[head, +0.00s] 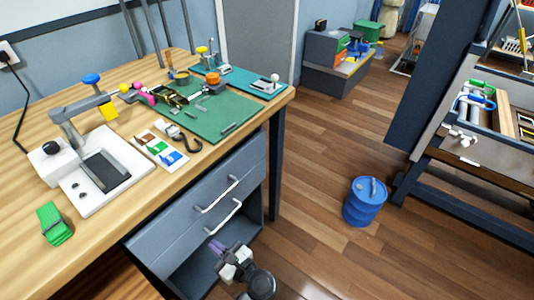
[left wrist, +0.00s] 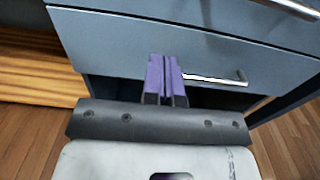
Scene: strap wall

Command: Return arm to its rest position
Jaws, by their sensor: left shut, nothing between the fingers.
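My left gripper (head: 216,246) is low in the head view, in front of the workbench's grey drawer unit (head: 185,222). Its purple fingers are shut together with nothing between them. They also show in the left wrist view (left wrist: 165,78), pointing at a grey drawer front (left wrist: 120,40) just left of a light bar handle (left wrist: 222,79). I cannot tell whether the fingertips touch the drawer. In the head view the two drawer handles, the upper (head: 216,195) and the lower (head: 218,220), are free of the gripper. My right gripper is not in view.
The wooden workbench (head: 60,85) carries a green mat (head: 225,117), a white press-like device (head: 120,158) and a green strap bundle (head: 52,222). A blue drum (head: 364,203) stands on the floor, with a dark-framed rack (head: 480,216) farther right. Floor between bench and drum is clear.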

